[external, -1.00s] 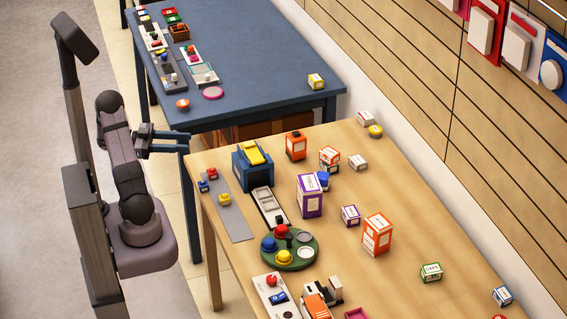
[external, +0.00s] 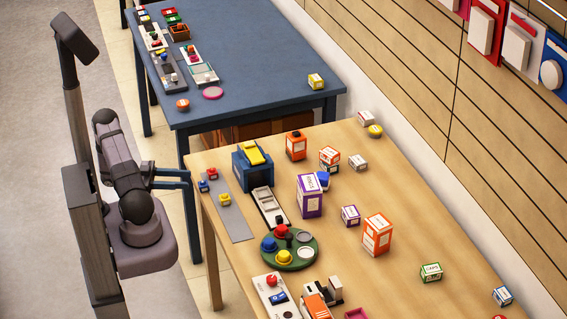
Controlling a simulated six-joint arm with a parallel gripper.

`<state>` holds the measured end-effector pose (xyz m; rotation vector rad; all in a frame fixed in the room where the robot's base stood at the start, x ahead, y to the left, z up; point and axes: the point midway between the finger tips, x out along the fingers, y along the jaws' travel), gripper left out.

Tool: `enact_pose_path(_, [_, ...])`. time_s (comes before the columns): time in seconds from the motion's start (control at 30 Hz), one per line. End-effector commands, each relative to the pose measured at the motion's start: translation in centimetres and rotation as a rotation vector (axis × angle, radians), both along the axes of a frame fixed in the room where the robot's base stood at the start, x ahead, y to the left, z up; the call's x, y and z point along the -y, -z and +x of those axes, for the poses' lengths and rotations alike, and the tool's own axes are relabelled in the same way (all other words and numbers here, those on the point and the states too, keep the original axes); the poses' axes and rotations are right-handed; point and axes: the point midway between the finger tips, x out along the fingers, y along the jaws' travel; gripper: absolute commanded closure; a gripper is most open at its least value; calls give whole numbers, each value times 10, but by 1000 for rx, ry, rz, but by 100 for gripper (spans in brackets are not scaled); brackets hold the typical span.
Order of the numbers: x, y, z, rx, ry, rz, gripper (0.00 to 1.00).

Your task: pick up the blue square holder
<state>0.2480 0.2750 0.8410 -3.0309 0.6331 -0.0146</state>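The block's far sides are hidden.
A grey strip (external: 232,218) with small red, blue and yellow pieces lies between my gripper and the block. A white tray (external: 267,206) and green round board (external: 304,263) stand in front. An orange box (external: 296,146) and purple box (external: 309,198) stand to the right.

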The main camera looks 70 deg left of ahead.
Motion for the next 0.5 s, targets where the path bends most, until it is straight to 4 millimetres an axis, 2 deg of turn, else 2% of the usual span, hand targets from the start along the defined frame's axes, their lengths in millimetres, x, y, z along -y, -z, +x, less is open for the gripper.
enact_pose_path(0.3, [18, -3, 38, 0, 4, -3, 64])
enact_pose_path(0.5, [22, -1, 50, 0, 1, -2, 64])
